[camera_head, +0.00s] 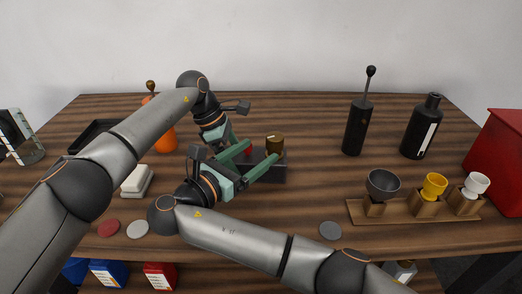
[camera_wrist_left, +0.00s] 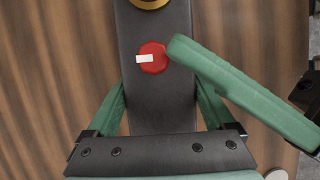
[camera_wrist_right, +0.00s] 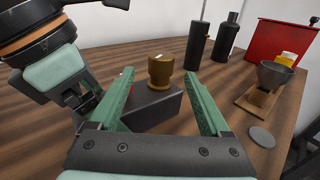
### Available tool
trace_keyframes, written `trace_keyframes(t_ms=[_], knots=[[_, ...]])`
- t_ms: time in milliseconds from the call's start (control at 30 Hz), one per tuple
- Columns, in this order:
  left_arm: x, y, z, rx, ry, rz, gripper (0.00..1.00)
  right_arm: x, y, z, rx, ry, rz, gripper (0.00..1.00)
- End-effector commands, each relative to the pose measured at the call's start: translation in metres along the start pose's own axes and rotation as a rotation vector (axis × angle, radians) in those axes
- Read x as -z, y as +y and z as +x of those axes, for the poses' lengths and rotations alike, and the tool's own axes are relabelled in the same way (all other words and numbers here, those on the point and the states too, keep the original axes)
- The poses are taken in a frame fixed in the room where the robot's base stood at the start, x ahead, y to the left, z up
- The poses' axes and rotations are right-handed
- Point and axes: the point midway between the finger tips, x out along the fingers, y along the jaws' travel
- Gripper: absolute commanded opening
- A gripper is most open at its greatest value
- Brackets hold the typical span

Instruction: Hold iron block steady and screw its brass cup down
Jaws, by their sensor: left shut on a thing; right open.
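The dark iron block (camera_head: 268,172) lies on the table, with a red knob (camera_wrist_left: 153,58) on its top. The brass cup (camera_head: 274,143) stands upright at the block's far end; it also shows in the right wrist view (camera_wrist_right: 160,72). My left gripper (camera_head: 236,146) reaches down and is shut across the block, one finger on each side in the left wrist view (camera_wrist_left: 160,112). My right gripper (camera_wrist_right: 159,76) is open and empty, pointing at the cup. One of its fingers is close to the red knob. Its fingertips appear just short of the cup.
A wooden stand (camera_head: 413,212) with grey, yellow and white cups is at the right. A grey disc (camera_head: 330,230) lies near the front edge. An orange bottle (camera_head: 165,139) is behind my left arm.

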Motion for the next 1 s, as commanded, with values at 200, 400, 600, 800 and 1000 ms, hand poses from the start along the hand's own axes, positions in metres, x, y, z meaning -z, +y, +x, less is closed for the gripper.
trace_keyframes(t_ms=[200, 400, 600, 800, 1000], knots=[[0.001, -0.001, 0.002, 0.003, 0.001, -0.003, 0.0, -0.008, -0.003, 0.085, -0.081, 0.295, 0.285, 0.81], [0.001, -0.001, 0.002, 0.003, 0.002, -0.003, 0.0, -0.005, -0.012, 0.132, -0.127, 0.619, 0.595, 0.81], [0.001, -0.001, 0.002, 0.003, 0.002, -0.003, 0.0, -0.042, -0.027, 0.161, -0.192, 0.889, 0.961, 0.81], [0.001, -0.001, 0.001, 0.003, 0.002, -0.002, 0.0, -0.004, -0.039, 0.15, -0.079, 1.236, 1.118, 0.81], [0.001, -0.001, 0.001, 0.003, 0.002, -0.002, 0.0, 0.002, -0.057, 0.134, 0.043, 1.564, 1.297, 0.81]])
